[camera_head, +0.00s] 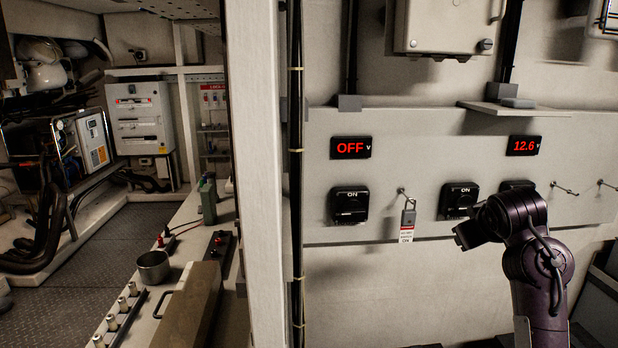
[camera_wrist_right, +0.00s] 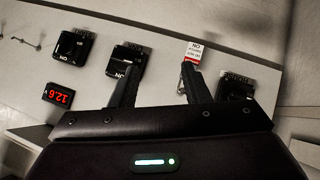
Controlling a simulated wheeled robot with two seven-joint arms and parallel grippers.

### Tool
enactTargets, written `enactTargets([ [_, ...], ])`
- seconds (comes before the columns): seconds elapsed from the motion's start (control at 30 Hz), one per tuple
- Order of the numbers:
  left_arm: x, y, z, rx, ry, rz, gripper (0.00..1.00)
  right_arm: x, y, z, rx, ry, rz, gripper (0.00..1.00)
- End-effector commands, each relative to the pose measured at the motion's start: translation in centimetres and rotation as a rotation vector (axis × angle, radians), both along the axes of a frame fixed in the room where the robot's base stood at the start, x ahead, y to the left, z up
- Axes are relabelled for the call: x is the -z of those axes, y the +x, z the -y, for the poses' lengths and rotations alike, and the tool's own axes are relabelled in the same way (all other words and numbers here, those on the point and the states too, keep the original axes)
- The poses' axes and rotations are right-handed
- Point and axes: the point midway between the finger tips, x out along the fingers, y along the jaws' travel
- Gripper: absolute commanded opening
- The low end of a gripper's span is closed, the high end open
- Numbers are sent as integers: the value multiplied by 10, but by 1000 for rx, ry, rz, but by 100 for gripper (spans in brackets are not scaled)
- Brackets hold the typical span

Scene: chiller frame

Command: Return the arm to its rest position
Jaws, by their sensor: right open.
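My right arm (camera_head: 535,250) rises from the bottom right in the head view, bent in front of the switch panel (camera_head: 375,265). Its gripper (camera_wrist_right: 163,72) shows in the right wrist view with two dark fingers spread apart and nothing between them. The fingers point toward the panel, which appears roughly upside down there. In the head view, the wrist's dark end points left, below the middle black switch (camera_head: 459,200); I cannot make out the fingers there. My left gripper is not in view.
A left switch (camera_head: 350,205) sits under a display reading OFF (camera_head: 351,147). A padlock with a red-white tag (camera_head: 408,215) hangs between switches. My arm partly covers the right switch (camera_head: 517,185), below a 12.6 display (camera_head: 523,145). A white post (camera_head: 258,180) stands left of the panel.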

Motion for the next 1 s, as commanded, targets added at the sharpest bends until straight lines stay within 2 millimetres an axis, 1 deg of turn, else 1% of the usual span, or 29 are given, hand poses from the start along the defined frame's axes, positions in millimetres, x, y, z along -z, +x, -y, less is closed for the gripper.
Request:
enactTargets([
  [0.03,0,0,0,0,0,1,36,36,-13,-9,1,3,-43,42],
  [0.07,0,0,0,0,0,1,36,54,-21,-15,2,4,-62,42],
  [0.1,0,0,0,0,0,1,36,77,-33,-22,4,11,-89,42],
  [0.17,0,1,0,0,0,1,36,110,-52,-33,3,19,-129,42],
  [0.2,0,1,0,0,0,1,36,131,-67,-41,2,26,-156,42],
  [0.27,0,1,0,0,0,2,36,160,-91,-52,1,40,-196,42],
  [0.3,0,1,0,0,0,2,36,177,-108,-60,0,52,-223,42],
  [0.37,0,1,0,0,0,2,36,202,-135,-72,-1,70,-264,42],
  [0.4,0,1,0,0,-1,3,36,217,-154,-79,-1,85,-291,42],
  [0.43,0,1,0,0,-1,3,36,226,-167,-85,-1,96,-310,42],
  [0.5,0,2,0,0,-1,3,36,244,-196,-96,-1,120,-350,42],
  [0.6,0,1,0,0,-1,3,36,260,-230,-107,2,151,-395,42],
  [0.8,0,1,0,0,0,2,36,277,-279,-124,11,203,-463,42],
  [1.0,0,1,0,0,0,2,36,284,-319,-135,23,248,-518,42],
])
